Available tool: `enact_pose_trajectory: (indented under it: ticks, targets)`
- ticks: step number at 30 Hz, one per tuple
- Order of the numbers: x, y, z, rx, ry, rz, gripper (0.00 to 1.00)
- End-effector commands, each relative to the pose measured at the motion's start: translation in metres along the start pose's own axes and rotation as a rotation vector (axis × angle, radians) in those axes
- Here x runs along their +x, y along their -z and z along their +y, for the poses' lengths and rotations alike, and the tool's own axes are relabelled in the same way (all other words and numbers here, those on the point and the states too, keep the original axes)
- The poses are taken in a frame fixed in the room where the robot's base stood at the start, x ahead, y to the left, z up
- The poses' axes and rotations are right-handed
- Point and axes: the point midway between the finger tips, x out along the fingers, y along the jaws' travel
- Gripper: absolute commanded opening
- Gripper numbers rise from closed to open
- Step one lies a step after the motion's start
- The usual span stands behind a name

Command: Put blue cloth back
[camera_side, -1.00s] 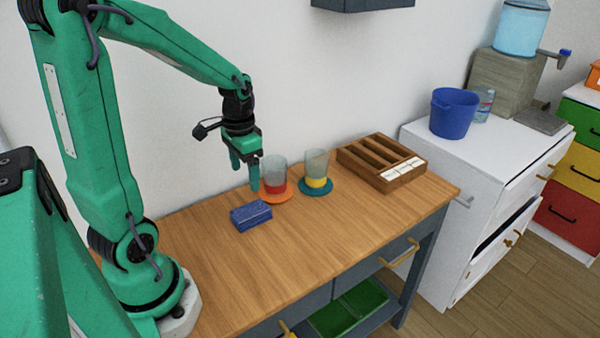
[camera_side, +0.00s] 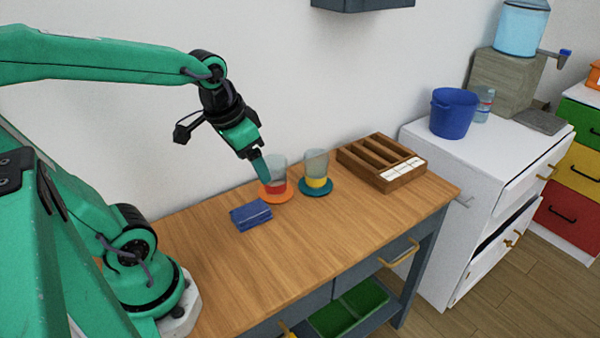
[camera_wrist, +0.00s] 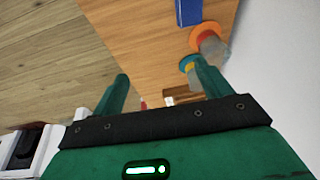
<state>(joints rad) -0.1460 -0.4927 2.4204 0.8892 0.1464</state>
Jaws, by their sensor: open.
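The blue cloth (camera_side: 250,214) is a folded block lying on the wooden table, left of the two glasses. Its edge also shows at the top of the wrist view (camera_wrist: 189,12). My gripper (camera_side: 262,168) is open and empty, tilted, above and behind the cloth. In the side view its finger overlaps the glass with red contents (camera_side: 278,186); I cannot tell if they touch. In the wrist view the two fingers (camera_wrist: 163,88) are spread apart with nothing held between them.
The red glass stands on an orange coaster (camera_side: 275,199), the yellow glass (camera_side: 317,170) on a teal coaster (camera_side: 316,192). A wooden compartment tray (camera_side: 395,180) is at the table's far right. The table front (camera_side: 290,250) is clear.

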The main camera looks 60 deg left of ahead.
Motion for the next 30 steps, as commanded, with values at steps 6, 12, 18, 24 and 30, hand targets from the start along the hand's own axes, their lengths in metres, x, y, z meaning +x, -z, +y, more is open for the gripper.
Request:
enact_pose_trajectory:
  ticks: [6, 12, 18, 24, 30]
  targets:
    - [-0.026, -0.012, 0.025, -0.002, -0.024, 0.113, 0.77]
    - [-0.037, -0.019, 0.035, -0.010, -0.042, 0.163, 0.77]
    - [-0.038, -0.020, 0.036, -0.012, -0.046, 0.171, 0.77]
    - [-0.038, -0.020, 0.036, -0.012, -0.046, 0.170, 0.77]
    - [-0.038, -0.020, 0.036, -0.012, -0.046, 0.170, 0.77]
